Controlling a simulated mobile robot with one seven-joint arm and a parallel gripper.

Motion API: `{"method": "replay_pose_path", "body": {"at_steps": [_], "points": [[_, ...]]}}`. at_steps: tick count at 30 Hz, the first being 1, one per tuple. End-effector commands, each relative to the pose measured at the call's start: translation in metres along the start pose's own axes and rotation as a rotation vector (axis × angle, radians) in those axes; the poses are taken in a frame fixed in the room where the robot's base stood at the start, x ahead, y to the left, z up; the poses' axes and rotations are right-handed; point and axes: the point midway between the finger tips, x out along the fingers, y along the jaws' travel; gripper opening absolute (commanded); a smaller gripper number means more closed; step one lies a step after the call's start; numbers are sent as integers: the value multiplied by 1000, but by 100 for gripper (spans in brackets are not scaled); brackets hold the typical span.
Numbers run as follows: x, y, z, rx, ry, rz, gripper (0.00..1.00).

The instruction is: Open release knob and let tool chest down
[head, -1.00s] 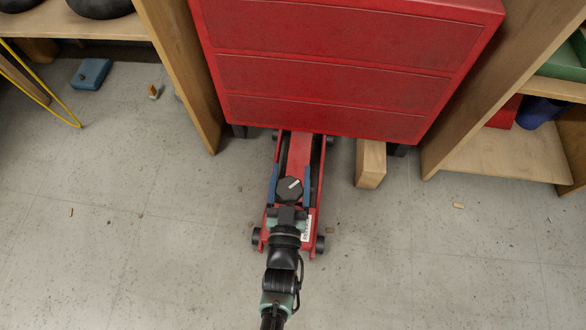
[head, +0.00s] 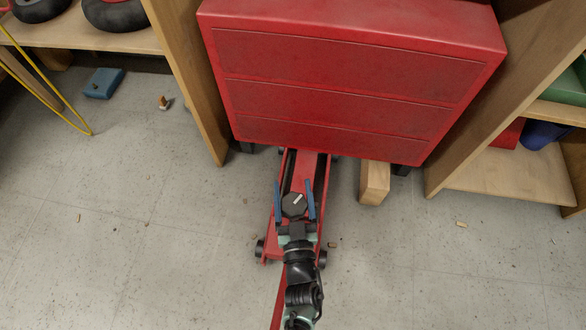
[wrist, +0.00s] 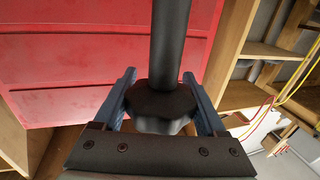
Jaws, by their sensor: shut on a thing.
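The red tool chest (head: 345,85) stands over the red floor jack (head: 304,175) in the head view, between two wooden shelf units. Its underside and where it bears on the jack are hidden. The dark release knob (head: 294,204), with a white mark on top, sits on the jack. My gripper (head: 295,198) has one blue finger on each side of the knob and is shut on it. In the wrist view, the knob (wrist: 163,106) is between the fingers, with a black shaft rising in front of the red chest.
A wooden block (head: 374,185) stands at the chest's front edge, right of the jack. A blue box (head: 103,83) and small debris lie on the floor at left. A yellow hose (head: 65,95) hangs by the left shelf. Open floor lies on both sides of the jack.

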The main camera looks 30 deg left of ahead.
Motion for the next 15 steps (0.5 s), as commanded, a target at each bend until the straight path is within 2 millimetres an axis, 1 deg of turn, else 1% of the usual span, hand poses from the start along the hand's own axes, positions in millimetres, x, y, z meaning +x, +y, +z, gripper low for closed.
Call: {"method": "replay_pose_path", "body": {"at_steps": [3,4,6,8,15], "points": [[-3,0,2,1,-4,0,18],[-3,0,2,1,-4,0,76],[-3,0,2,1,-4,1,88],[-2,0,2,1,-3,1,99],[-2,0,1,0,-2,1,100]]}}
